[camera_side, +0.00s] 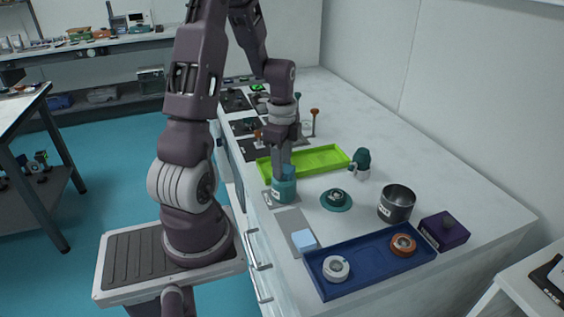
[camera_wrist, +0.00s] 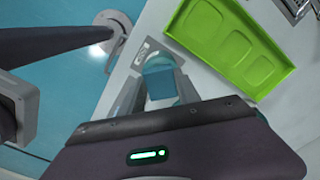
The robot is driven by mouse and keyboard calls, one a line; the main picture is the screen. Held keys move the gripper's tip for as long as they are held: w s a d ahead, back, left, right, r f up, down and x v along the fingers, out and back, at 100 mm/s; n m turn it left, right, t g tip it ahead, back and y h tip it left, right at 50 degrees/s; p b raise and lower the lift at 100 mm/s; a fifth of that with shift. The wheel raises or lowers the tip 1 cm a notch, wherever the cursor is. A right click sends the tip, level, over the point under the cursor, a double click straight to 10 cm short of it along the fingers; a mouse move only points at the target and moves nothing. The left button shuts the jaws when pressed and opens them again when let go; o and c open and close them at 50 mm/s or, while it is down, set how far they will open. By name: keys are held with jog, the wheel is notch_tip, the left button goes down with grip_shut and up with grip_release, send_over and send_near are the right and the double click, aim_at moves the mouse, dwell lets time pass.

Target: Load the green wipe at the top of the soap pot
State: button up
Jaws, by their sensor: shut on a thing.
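The table's back right is clear.

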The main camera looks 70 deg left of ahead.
dwell(0.5)
jog(key=shift+r, duration=3.5)
